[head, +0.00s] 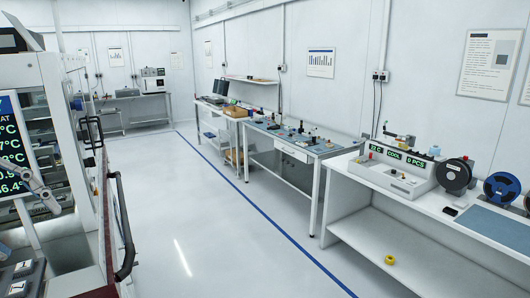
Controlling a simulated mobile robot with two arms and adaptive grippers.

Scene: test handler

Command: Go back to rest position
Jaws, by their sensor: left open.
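My left gripper (50,200) shows at the left edge, at the end of a light grey arm that comes in from the left. It is small in the picture, in front of the white test machine (45,85) and just right of its lit temperature screen (12,140). The gripper is open, and I see nothing held in it. My right gripper is not in view.
A black handle (125,235) sticks out at the left into the aisle. The grey floor (200,240) is clear up to a blue line. Workbenches (345,150) with tools and a white bench with a tape machine (395,170) line the right wall. A yellow roll (389,260) lies on its lower shelf.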

